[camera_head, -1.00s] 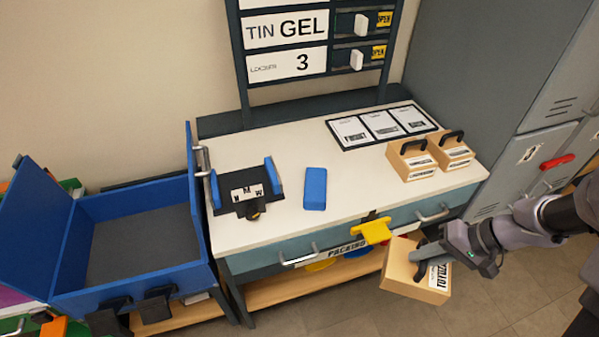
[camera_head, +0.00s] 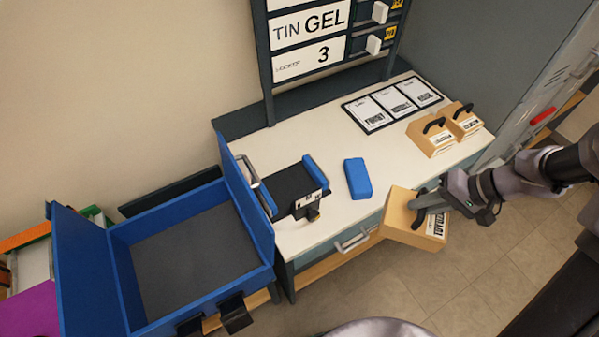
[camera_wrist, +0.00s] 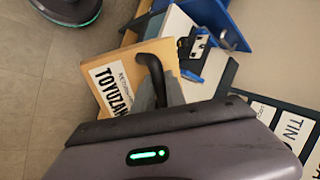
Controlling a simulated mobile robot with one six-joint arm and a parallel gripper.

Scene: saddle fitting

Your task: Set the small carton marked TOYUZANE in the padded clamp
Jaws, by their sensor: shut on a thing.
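The small carton marked TOYUZANE (camera_head: 405,222) is tan with a white label and a dark handle. My gripper (camera_head: 418,204) is shut on that handle and holds the carton, slightly tilted, in front of the bench's front edge. The wrist view shows the carton (camera_wrist: 103,62) with its label readable and its handle between my fingers (camera_wrist: 160,88). The padded clamp (camera_head: 292,184) stands on the bench's left part. It has a dark bed between two blue pads and looks empty. It also shows in the wrist view (camera_wrist: 200,42).
A blue block (camera_head: 357,178) lies on the white bench top (camera_head: 330,145) right of the clamp. Two handled cartons (camera_head: 432,138) and a card board (camera_head: 392,105) stand farther back. An open blue box (camera_head: 190,310) is left of the bench. A drawer handle (camera_head: 354,240) sticks out in front.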

